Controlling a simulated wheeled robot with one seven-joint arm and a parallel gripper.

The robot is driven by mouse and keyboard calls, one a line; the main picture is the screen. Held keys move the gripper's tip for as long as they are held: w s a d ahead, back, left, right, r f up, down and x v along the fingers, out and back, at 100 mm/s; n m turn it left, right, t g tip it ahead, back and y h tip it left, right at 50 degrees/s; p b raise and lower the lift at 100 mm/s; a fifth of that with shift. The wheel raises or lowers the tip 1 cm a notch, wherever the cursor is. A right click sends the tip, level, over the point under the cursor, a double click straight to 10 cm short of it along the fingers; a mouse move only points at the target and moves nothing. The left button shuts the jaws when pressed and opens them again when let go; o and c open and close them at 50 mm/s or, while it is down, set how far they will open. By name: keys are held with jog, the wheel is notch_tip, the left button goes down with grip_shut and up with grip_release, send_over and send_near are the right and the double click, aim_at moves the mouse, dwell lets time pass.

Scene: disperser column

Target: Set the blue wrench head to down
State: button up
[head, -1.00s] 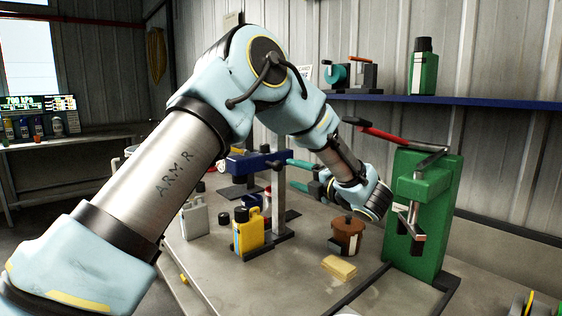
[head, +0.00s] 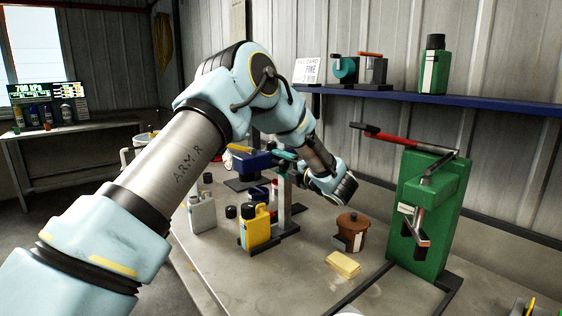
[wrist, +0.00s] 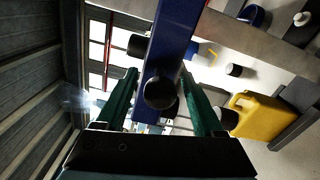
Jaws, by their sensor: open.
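The blue wrench head (head: 252,160) is a thick blue block held out level above the bench, beside a grey upright column (head: 285,198). My gripper (head: 283,158) is at its right end in the head view, with its teal fingers reaching left. In the wrist view, the blue wrench head (wrist: 172,55) runs between the two green fingers of my gripper (wrist: 158,76), with a gap on each side. A round black knob (wrist: 160,92) on it faces the camera. My gripper is open; I cannot tell whether a finger touches the block.
A yellow jug (head: 256,229) and a grey jug (head: 201,213) stand below the wrench head. A brown pot (head: 352,232), a yellow sponge (head: 343,263) and a green press (head: 425,215) with a red lever are to the right.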

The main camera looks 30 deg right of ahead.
jog(key=shift+c, duration=0.2)
grip_shut()
dwell(0.4)
dwell(0.8)
